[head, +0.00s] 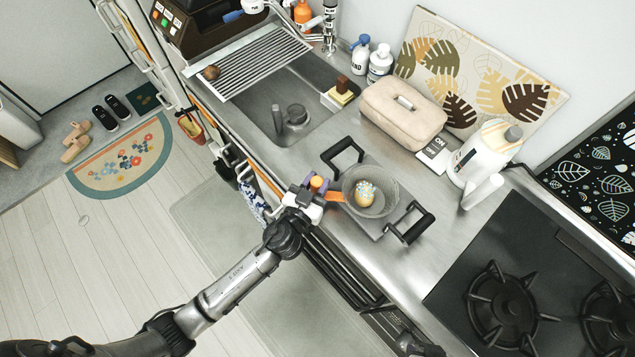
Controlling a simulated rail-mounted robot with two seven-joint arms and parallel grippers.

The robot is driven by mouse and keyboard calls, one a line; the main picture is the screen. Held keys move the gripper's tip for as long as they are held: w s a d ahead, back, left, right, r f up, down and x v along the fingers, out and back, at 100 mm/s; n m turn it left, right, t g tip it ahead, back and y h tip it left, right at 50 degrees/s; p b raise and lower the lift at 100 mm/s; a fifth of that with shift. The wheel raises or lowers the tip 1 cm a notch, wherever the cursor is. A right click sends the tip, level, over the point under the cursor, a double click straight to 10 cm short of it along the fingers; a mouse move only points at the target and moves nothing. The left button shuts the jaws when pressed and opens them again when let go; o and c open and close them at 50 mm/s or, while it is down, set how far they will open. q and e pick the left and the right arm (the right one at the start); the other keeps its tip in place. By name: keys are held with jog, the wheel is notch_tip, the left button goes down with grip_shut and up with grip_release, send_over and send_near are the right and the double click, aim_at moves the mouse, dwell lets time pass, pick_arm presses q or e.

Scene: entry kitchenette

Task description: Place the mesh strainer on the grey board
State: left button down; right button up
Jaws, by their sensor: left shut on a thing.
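The mesh strainer (377,207) is a round grey mesh bowl with an orange handle. A light-brown egg-like thing with a pale blue patterned top (365,190) sits in it. My left gripper (318,193) is shut on the orange handle at the counter's front edge. The strainer's bowl is over the grey board (376,230), which has a black handle at each end and lies on the steel counter. The bowl hides much of the board. I cannot tell whether the bowl touches the board. My right gripper is not clearly in view.
The sink (262,118) with a drying rack (250,62) is at the upper left. A black stove (535,280) is at the right. Bare counter lies between board and stove.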

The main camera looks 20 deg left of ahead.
pick_arm(q)
jog(key=shift+f, duration=0.1)
jog(key=shift+f, duration=0.1)
jog(key=c, duration=0.8)
grip_release()
jog(key=shift+s+a+b, duration=0.25)
jog(key=shift+s+b, duration=0.2)
jog(key=shift+s, duration=1.5)
jog(key=shift+s+a+b, duration=0.25)
jog(key=shift+s+b, duration=0.15)
jog(key=shift+s, duration=1.6)
jog(key=shift+s+a+b, duration=0.25)
jog(key=shift+s+b, duration=0.2)
jog(key=shift+s, duration=1.5)
jog(key=shift+a, duration=0.1)
